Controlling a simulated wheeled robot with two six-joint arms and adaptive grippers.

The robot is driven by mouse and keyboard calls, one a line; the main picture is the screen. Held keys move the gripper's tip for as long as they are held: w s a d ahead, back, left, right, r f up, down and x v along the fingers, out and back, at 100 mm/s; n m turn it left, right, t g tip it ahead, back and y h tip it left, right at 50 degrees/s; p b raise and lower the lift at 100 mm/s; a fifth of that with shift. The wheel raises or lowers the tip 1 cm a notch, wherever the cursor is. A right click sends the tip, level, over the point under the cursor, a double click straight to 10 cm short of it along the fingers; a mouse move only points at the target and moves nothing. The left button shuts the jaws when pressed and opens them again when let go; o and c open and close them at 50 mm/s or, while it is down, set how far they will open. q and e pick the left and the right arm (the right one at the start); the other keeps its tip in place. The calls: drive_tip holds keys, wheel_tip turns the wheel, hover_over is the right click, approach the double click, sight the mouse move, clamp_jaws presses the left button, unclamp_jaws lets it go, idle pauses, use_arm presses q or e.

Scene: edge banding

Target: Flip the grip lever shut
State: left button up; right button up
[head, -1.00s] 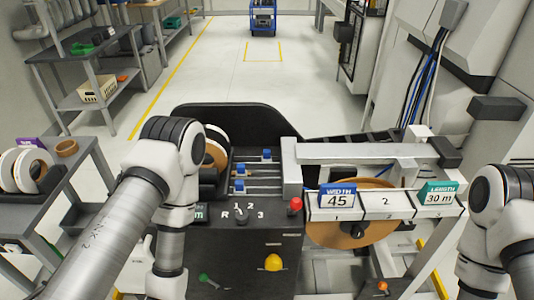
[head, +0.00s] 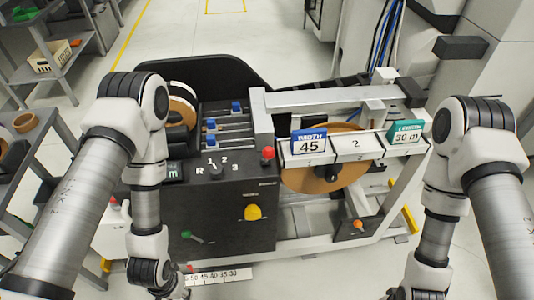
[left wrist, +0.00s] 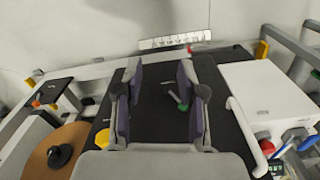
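The machine's dark front panel (head: 225,212) carries a small lever with a green handle (head: 190,236) at its lower left. A lever with a red ball (head: 268,153), a yellow knob (head: 253,212) and an orange-tipped lever (head: 358,225) are also on the machine; no label I can read names the grip lever. In the left wrist view my left gripper (left wrist: 158,76) is open and empty. The green-handled lever (left wrist: 181,103) shows between its fingers, nearer the right one; I see no contact. My right gripper (head: 408,293) is mostly below the head view's edge.
A white scale strip (head: 218,276) sticks out low at the machine's front. A white box (left wrist: 268,100) stands right of the dark panel in the wrist view. Grey shelving (head: 15,180) is at left.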

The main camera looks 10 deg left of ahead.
use_arm(q)
drive_tip(key=c, duration=0.5)
drive_tip(key=shift+m, duration=0.3)
clamp_jaws()
drive_tip(key=w+d+r+m+t+h+b, duration=0.1)
drive_tip(key=w+d+r+m+t+h, duration=0.2)
drive_tip(key=w+m, duration=0.45)
drive_tip(key=w+d+r+m+t+h+b, duration=0.15)
drive_tip(key=w+d+m+t, duration=0.3)
drive_tip(key=m, duration=0.65)
drive_tip(key=w+d+r+m+t+h+b, duration=0.2)
drive_tip(key=w+r+m+t+h+b, duration=0.1)
drive_tip(key=r+m+h+b, duration=0.1)
drive_tip(key=w+d+r+m+t+h+b, duration=0.1)
drive_tip(key=w+r+m+t+h+b, duration=0.2)
drive_tip(key=r+m+h+b, duration=0.1)
wheel_tip(320, 180, up, 4)
drive_tip(key=shift+d+f+m+t+b, duration=0.15)
drive_tip(key=shift+d+m+t+b, duration=0.2)
drive_tip(key=shift+m+b, duration=0.6)
